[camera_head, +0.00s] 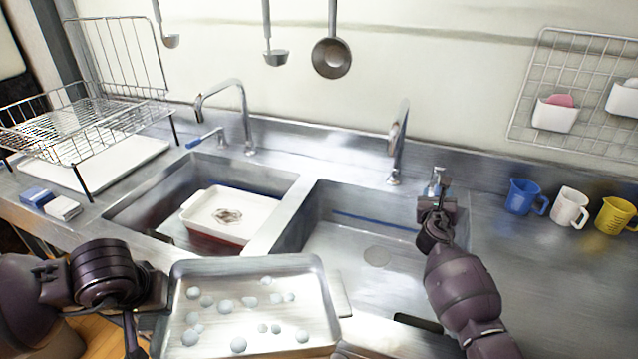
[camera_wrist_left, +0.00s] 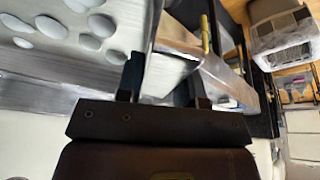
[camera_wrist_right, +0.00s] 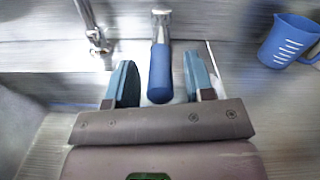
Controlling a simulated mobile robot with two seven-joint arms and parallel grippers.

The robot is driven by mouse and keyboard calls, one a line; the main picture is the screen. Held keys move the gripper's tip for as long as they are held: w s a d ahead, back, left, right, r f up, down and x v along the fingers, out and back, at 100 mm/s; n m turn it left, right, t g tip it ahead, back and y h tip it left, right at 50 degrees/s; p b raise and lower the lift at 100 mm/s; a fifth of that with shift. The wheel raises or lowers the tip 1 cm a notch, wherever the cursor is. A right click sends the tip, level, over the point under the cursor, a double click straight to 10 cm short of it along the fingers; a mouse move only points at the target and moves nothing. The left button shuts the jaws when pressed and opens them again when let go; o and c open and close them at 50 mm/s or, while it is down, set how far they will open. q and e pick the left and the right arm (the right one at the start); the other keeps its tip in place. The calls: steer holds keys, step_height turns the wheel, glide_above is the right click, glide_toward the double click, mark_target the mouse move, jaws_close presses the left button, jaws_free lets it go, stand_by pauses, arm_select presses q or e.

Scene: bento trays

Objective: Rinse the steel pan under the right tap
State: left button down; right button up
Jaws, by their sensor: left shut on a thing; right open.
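The steel pan (camera_head: 220,262) is rectangular, with several round pale spots on its floor. It is held level in front of the sinks, and part of it shows in the left wrist view (camera_wrist_left: 50,95). My left gripper (camera_head: 160,292) is shut on the pan's left side. The right tap (camera_head: 398,140) stands behind the right sink (camera_head: 335,235), and no water shows from it. Its blue-handled lever (camera_wrist_right: 160,75) lies between the open fingers of my right gripper (camera_wrist_right: 162,85). Whether they touch it I cannot tell. In the head view my right gripper (camera_head: 437,205) partly hides the lever.
The left sink holds a white and red dish (camera_head: 200,225) below the left tap (camera_head: 243,115). A wire rack (camera_head: 85,120) stands at far left, with sponges (camera_head: 62,208) near it. Blue (camera_head: 519,196), white (camera_head: 568,206) and yellow (camera_head: 613,215) jugs stand at right. Ladles hang above.

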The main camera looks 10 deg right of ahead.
steer(key=shift+w, duration=0.1)
steer(key=shift+c, duration=0.4)
